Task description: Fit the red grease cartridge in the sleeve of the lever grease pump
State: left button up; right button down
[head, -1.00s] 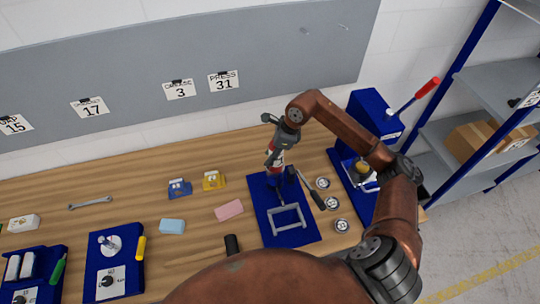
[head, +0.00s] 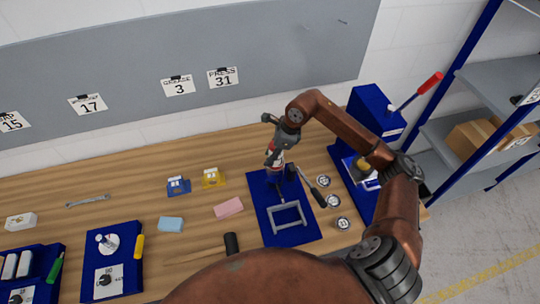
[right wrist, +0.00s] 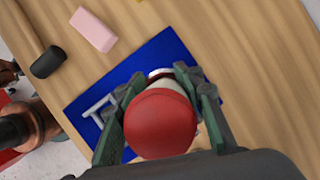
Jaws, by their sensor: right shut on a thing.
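The red grease cartridge (right wrist: 160,125) is in my right gripper; its round red end faces the camera in the right wrist view, with a finger on each side. In the head view my right gripper (head: 275,152) is over the back part of the blue base plate (head: 299,237) of the lever grease pump, and the cartridge shows small and partly covered below it. The pump's dark lever (head: 312,187) slants beside it. The sleeve is mostly hidden by gripper and cartridge, so I cannot tell whether the cartridge is inside it. My left gripper is not in view.
A grey frame (head: 277,229) is on the front of the plate. Several round tins, including one tin (head: 333,201), stand to its right. A blue press (head: 375,118) stands right.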

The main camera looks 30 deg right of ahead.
jog(key=c, duration=1.2)
grip_release()
jog(key=v, duration=1.2)
